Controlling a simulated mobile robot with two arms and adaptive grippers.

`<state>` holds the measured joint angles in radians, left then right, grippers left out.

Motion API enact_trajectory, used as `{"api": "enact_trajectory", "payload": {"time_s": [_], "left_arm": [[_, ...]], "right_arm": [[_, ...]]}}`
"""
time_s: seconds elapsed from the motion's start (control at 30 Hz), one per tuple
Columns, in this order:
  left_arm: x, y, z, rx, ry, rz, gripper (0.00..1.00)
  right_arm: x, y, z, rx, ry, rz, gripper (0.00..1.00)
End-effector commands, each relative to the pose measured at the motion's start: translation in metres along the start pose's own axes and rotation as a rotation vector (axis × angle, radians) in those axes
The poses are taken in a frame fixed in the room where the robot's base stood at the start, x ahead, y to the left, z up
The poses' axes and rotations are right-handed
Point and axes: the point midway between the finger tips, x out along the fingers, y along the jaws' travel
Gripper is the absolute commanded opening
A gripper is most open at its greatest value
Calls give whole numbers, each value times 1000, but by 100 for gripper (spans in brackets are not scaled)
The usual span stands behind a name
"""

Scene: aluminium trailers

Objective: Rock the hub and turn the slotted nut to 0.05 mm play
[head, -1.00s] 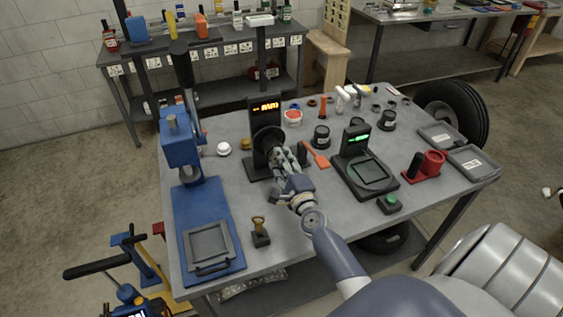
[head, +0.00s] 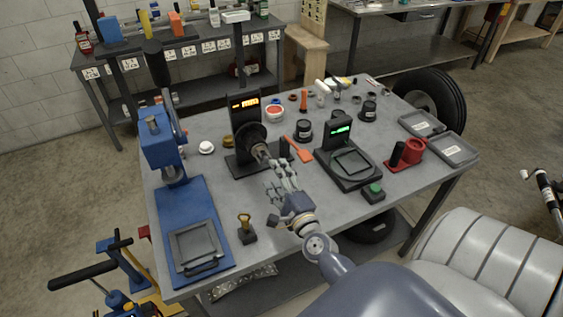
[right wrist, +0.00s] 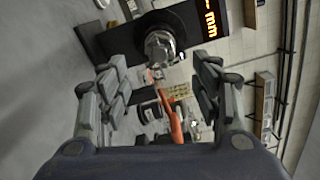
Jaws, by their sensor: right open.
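The hub (head: 252,138) is a dark disc with a metal end, mounted on a black stand (head: 244,106) with an orange display near the table's middle. In the right wrist view the hub's silver round end (right wrist: 160,46) faces me beside the display; the slotted nut cannot be made out clearly, and the reading is not fully legible. My right gripper (head: 280,180) is just in front of and below the hub, open and empty. Its spread fingers (right wrist: 160,75) show on both sides of the right wrist view, apart from the hub. My left gripper is not in view.
A blue press (head: 190,225) stands at left, with a brass-topped tool (head: 246,228) beside it. A scale with a green display (head: 340,132), an orange-bladed tool (head: 299,150), red holders (head: 412,150) and grey trays (head: 452,150) are at right.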

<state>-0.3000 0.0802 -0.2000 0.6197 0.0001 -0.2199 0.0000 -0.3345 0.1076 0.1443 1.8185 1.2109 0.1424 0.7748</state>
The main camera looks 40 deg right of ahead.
Motion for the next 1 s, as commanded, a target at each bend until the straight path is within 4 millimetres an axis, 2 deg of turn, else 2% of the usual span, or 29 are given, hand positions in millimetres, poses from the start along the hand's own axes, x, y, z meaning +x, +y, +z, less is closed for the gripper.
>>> {"api": "enact_trajectory", "payload": {"time_s": [0.1, 0.3, 1.0], "left_arm": [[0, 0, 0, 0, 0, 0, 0], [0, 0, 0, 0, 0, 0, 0], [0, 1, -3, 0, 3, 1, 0]], "right_arm": [[-18, 1, 0, -2, -1, 2, 59], [-32, 0, 0, 0, -1, 0, 59], [-33, 0, 0, 0, -1, 0, 59]]}}
